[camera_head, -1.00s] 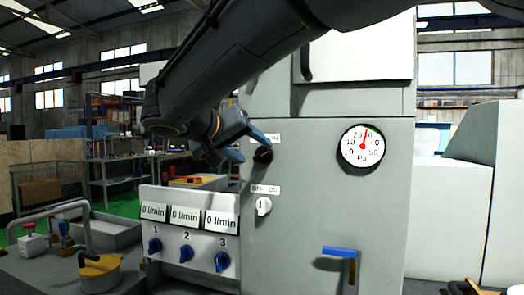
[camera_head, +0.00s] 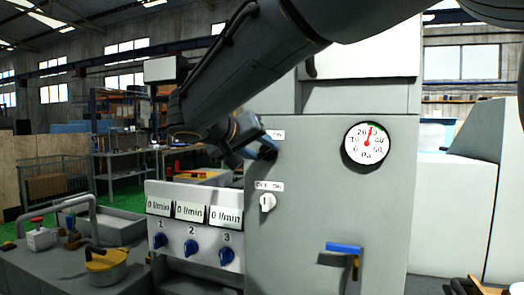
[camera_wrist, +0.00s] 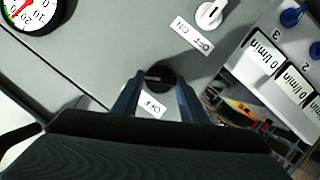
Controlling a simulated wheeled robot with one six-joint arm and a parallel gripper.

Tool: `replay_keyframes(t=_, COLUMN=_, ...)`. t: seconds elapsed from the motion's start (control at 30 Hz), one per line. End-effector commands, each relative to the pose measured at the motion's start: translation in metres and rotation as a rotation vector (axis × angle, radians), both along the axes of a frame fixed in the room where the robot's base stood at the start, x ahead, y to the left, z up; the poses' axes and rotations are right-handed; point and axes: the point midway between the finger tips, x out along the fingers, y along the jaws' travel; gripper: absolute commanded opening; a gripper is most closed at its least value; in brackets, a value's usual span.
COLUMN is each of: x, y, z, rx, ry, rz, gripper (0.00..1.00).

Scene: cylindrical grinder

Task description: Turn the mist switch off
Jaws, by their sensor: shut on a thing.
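A black knob (camera_head: 266,151) sits on the front of the grey machine cabinet, under a white label whose visible end reads ON. My gripper (camera_head: 268,148) reaches it from the upper left. In the wrist view the black knob (camera_wrist: 160,77) lies between the blue-grey fingertips of my gripper (camera_wrist: 159,88), which are closed around it. A label partly showing OFF is between the fingers. The knob's pointer direction is hidden. A white rotary switch (camera_head: 267,202) with an OFF ON label is below it, also in the wrist view (camera_wrist: 209,15). Neither label names mist legibly.
A round pressure gauge (camera_head: 366,145) is to the right. A flow panel (camera_head: 193,222) with three blue knobs and 0 l/min displays stands at lower left. A blue-topped handle (camera_head: 344,248) sticks out below the gauge. A yellow-lidded pot (camera_head: 107,263) stands at far left.

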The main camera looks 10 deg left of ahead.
Motion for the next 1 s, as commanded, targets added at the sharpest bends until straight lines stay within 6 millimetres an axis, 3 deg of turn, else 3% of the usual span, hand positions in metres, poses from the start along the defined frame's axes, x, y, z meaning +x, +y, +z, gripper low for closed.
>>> replay_keyframes(t=0.37, x=0.0007, y=0.0024, z=-0.0021, rx=-0.139, ry=0.032, rz=0.000, gripper=0.17)
replay_keyframes(t=1.0, x=0.0012, y=0.0055, z=-0.0069, rx=-0.705, ry=0.167, rz=0.001, gripper=0.17)
